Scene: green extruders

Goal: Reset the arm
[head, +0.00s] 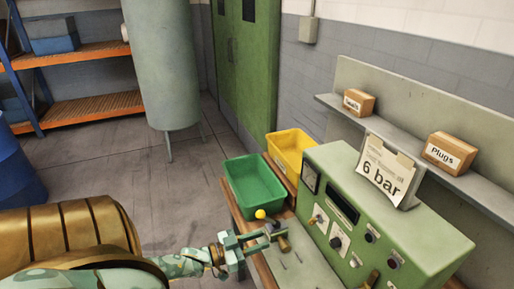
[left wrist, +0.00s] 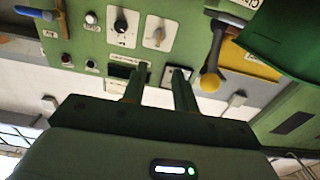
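My left arm comes in from the bottom left in the head view. Its green gripper (head: 275,240) is over the near left end of the bench, beside the green control panel (head: 345,205). In the left wrist view, its two fingers (left wrist: 160,90) stand apart with nothing held between them. The panel's dark display and gauge (left wrist: 178,76) show behind the fingertips. A yellow ball (head: 260,214) on a dark lever is just beyond the gripper, and it also shows in the left wrist view (left wrist: 210,82), apart from the fingers. My right gripper is not in view.
A green bin (head: 253,183) and a yellow bin (head: 289,148) stand beyond the gripper. A "6 bar" card (head: 385,172) rests on the panel. A shelf holds a "Plugs" box (head: 449,151) and another small box (head: 359,102). The floor (head: 135,180) left of the bench is clear.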

